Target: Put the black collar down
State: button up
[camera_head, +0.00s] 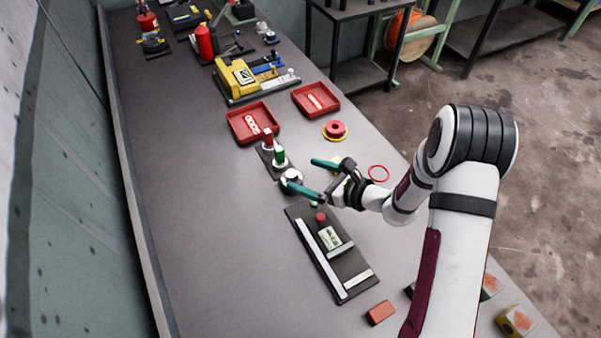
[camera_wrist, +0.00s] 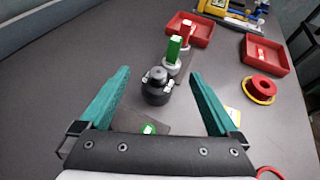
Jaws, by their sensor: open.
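My gripper (camera_head: 302,174) has teal fingers spread wide, with nothing between them touching either finger. In the wrist view my gripper (camera_wrist: 160,73) frames a black collar (camera_wrist: 157,97), a squat round body with a narrower dark top and small pale tabs. The collar stands upright, apart from both fingers, at the near end of a row with a green post (camera_wrist: 173,48) and a red post (camera_wrist: 186,32). In the head view a round pale-and-dark piece (camera_head: 290,177) shows there beside the lower finger. I cannot tell what lies under the collar.
Two red trays (camera_head: 252,122) (camera_head: 316,98) lie beyond. A red spool (camera_head: 336,129) on a yellow ring is to the right. A dark plate (camera_head: 335,262) with pale strips lies nearer. A red ring (camera_head: 378,173) lies by my wrist. The table's left side is clear.

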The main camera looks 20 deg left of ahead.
jog(key=v, duration=0.9)
jog(key=s+a+r+n+g+h, duration=0.1)
jog(key=s+r+n+g, duration=0.2)
jog(key=s+r+n, duration=0.3)
jog(key=s+r+n+g+h, duration=0.1)
jog(key=s+r+n+g, duration=0.3)
jog(key=s, duration=0.5)
jog(key=s+d+r+n+t+h, duration=0.1)
jog(key=s+d+n+h, duration=0.6)
jog(key=s+d, duration=0.3)
jog(key=shift+s+d+r+t+h, duration=0.2)
jog(key=shift+d+t+h, duration=0.1)
jog(key=shift+d+h, duration=0.45)
